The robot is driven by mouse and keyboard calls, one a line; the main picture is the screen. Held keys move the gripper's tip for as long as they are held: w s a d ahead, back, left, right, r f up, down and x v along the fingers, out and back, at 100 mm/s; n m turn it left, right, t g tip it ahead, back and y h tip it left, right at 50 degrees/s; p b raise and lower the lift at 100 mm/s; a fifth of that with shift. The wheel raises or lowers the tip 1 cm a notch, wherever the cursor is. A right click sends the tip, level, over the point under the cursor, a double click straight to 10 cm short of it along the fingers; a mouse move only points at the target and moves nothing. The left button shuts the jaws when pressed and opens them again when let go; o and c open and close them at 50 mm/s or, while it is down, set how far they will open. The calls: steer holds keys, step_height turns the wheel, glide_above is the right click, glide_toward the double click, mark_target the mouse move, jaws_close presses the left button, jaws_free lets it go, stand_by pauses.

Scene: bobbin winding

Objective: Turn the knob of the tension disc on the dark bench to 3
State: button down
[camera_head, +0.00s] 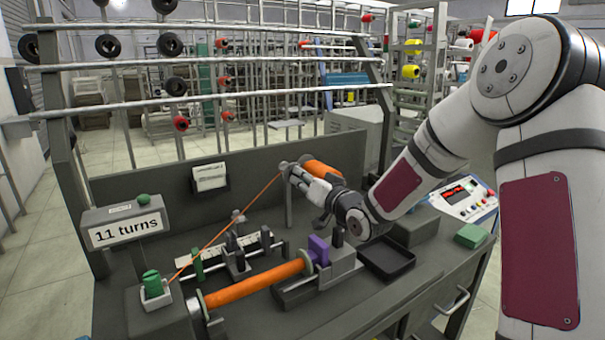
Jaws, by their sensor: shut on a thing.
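The dark bench (340,322) fills the middle of the view. A grey post (289,208) stands on it, and an orange thread (255,197) runs up to its top. My gripper (290,171) comes in from the right and is shut at the top of this post, on what looks like the knob of the tension disc. My fingers hide most of the knob and disc. No scale or number on it can be read here.
An orange roller (255,285) with a purple block (319,250) lies in front. A green-and-steel carriage (238,254) stands behind it. An "11 turns" box (125,228) is at left; a black tray (386,263), green block (470,236) and control panel (463,198) are at right.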

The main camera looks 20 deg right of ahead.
steer(key=shift+m, duration=0.5)
steer(key=c, duration=1.7)
jaws_free()
steer(key=shift+r, duration=0.1)
step_height(320, 180, up, 10)
steer(key=shift+f, duration=0.1)
